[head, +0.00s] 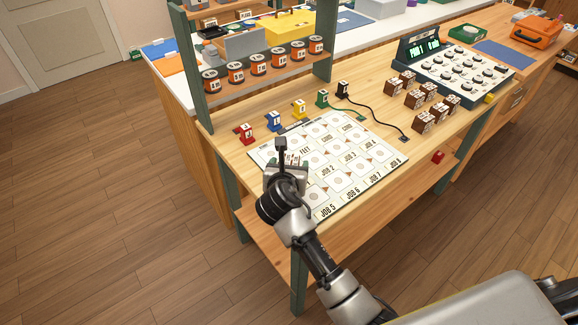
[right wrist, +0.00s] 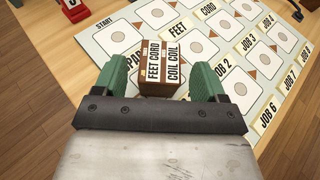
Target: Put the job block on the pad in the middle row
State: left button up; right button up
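In the head view my right gripper (head: 285,166) is over the near left part of the white mat (head: 380,171), and the block (head: 292,158) is mostly hidden. The mat carries rows of square pads with round marks and labels such as FEET, CORD and JOB 2. The pads under the gripper are covered, and I cannot tell whether the block touches the mat. My left gripper is not in view.
Several brown blocks (head: 425,121) stand right of the mat. Red (head: 245,133), blue, yellow, green and black plug-like pieces line its back edge, two with cords. A dial console (head: 455,68) is at the back right. Spools (head: 258,62) sit on a shelf.

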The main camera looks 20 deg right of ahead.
jog(key=shift+r, duration=0.15)
jog(key=v, duration=1.2)
jog(key=shift+p, duration=0.4)
